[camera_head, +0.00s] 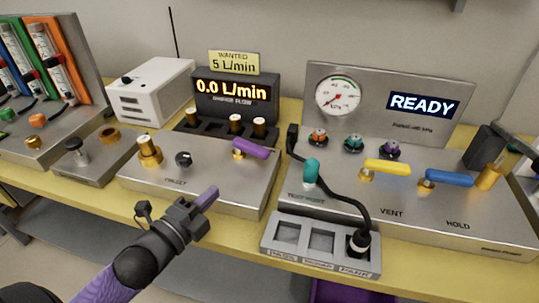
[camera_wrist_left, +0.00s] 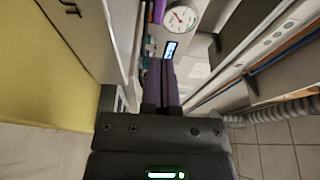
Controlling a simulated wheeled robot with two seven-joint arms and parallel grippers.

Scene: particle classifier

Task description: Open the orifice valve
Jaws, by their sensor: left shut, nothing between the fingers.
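A valve with a purple lever (camera_head: 252,149) and a brass body sits at the right end of the middle metal box (camera_head: 215,190). The lever points to the right. The flow display (camera_head: 232,91) behind it reads 0.0 L/min. My left gripper (camera_head: 211,195) is in front of this box, below and left of the purple lever and apart from it. Its jaws are shut and empty. In the left wrist view the shut fingers (camera_wrist_left: 160,85) point toward the gauge panel. My right gripper does not show in either view.
A right-hand panel with a gauge (camera_head: 338,95) and a READY screen (camera_head: 423,105) carries a yellow lever (camera_head: 387,167) and a blue lever (camera_head: 449,178). A grey tray (camera_head: 287,232) with a black plug (camera_head: 358,243) stands at the table's front edge. A knob (camera_head: 184,159) sits left of the purple lever.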

